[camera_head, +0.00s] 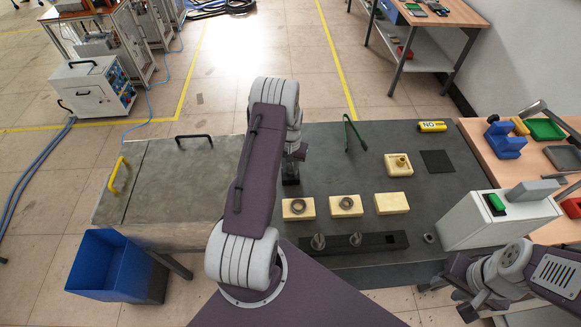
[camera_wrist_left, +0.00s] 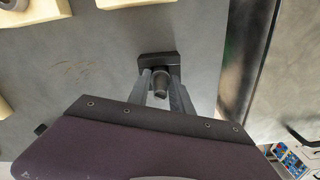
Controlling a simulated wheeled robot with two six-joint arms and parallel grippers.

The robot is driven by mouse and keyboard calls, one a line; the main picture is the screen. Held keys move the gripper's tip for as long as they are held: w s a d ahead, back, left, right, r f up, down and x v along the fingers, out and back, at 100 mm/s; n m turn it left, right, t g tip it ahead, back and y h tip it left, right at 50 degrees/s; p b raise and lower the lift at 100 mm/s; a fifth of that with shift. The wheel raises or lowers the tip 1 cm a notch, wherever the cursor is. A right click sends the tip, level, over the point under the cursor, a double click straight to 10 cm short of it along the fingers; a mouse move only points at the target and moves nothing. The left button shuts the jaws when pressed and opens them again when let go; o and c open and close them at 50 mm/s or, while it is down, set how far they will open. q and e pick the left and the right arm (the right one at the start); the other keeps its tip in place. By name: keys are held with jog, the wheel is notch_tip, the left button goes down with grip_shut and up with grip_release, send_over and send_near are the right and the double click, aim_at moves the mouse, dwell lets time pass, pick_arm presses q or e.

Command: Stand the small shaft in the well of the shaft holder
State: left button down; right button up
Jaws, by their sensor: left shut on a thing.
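My left gripper (camera_head: 290,168) reaches down over the grey table, left of the cream blocks. In the left wrist view it (camera_wrist_left: 162,90) is shut on the small shaft (camera_wrist_left: 160,84), a short grey cylinder pointing at the table. A small dark block, seemingly the shaft holder (camera_wrist_left: 145,66), lies just beyond the fingertips; in the head view it (camera_head: 290,181) shows below the gripper. The shaft's end overlaps this block, and I cannot tell whether it is inside the well or above it. My right gripper (camera_head: 450,299) is low at the right; its jaws are unclear.
A black rack (camera_head: 370,243) at the front holds two shafts upright. Cream blocks (camera_head: 393,203) stand behind it, some bearing rings (camera_head: 298,206). A white box with a green button (camera_head: 480,220) stands right. A blue bin (camera_head: 108,265) is at the left. The table's left part is clear.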

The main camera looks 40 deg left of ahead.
pick_arm(q)
jog(key=shift+f, duration=0.25)
jog(key=c, duration=1.1)
grip_release()
jog(key=shift+r, duration=0.15)
notch_tip(320, 180, up, 9)
jog(key=shift+b, duration=1.2)
